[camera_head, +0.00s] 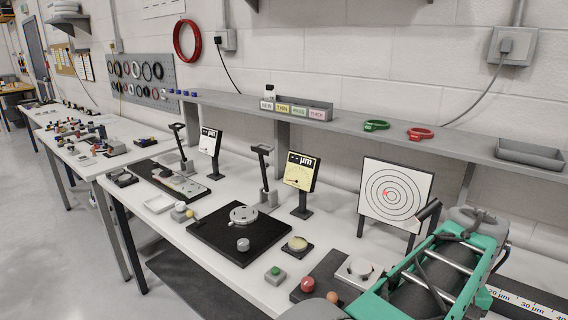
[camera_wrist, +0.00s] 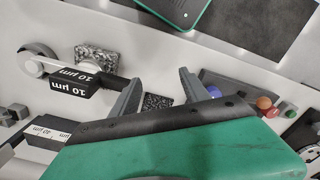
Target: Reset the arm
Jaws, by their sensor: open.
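My gripper (camera_wrist: 160,75) shows in the wrist view with its two dark fingers spread apart. Nothing is between the fingertips; white bench top shows there. The fingers stand over the bench, and their height above it is hard to judge. In the head view my green and black arm fills the lower right, in front of the bench, and my fingertips cannot be made out there.
The white bench (camera_head: 222,189) carries a black plate (camera_head: 215,239), a yellow dial gauge (camera_head: 302,172), a target board (camera_head: 396,193) and a red button (camera_head: 307,285). A grey shelf (camera_head: 350,122) runs behind.

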